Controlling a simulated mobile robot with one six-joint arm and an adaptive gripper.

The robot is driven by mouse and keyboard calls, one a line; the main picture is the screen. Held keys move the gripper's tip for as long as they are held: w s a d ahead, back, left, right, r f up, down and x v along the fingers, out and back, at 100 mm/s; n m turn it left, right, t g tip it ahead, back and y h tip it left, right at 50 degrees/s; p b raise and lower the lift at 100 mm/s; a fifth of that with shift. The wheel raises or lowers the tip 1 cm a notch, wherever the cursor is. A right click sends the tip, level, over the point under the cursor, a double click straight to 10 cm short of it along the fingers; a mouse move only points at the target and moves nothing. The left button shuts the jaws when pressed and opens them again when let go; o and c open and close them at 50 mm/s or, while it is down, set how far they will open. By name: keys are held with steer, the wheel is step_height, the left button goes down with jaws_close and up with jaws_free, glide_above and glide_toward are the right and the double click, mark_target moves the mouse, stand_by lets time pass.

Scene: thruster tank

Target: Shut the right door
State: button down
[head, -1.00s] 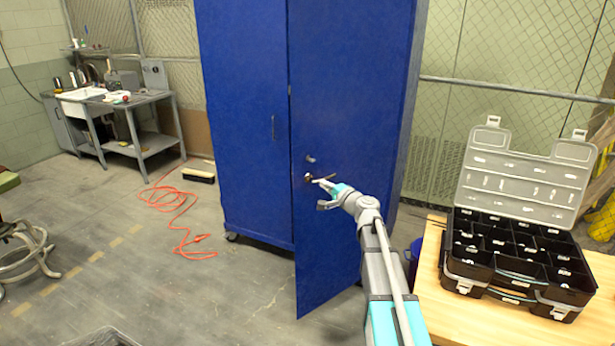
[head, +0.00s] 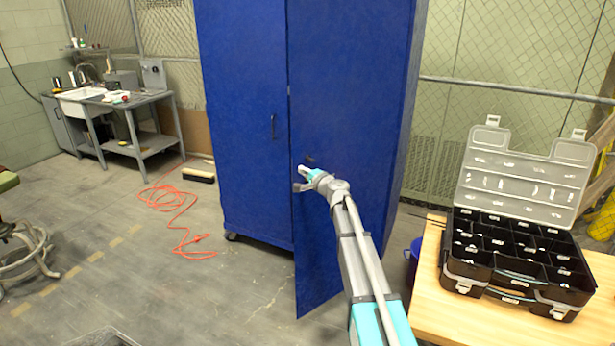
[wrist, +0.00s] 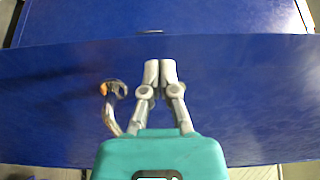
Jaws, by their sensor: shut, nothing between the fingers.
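The right door (head: 345,100) of the tall blue cabinet stands ajar, its lower free corner swung out past the cabinet front. It also fills much of the wrist view (wrist: 240,100). The left door (head: 245,110) is flush with the cabinet front. My gripper (head: 298,187) is at the right door's free edge, below mid-height; its fingers are shut with nothing between them. In the wrist view the fingertips (wrist: 160,68) are over the door's face, short of its edge; I cannot tell if they touch. A metal handle (wrist: 113,90) is left of the fingers there.
A wooden table (head: 435,290) with an open black organizer case (head: 515,270) is at the right. A blue bucket (head: 415,255) is beside the table. An orange cord (head: 180,215) and a broom head (head: 198,174) lie on the floor at left. Floor before the cabinet is clear.

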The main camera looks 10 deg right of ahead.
steer(key=shift+x, duration=0.9)
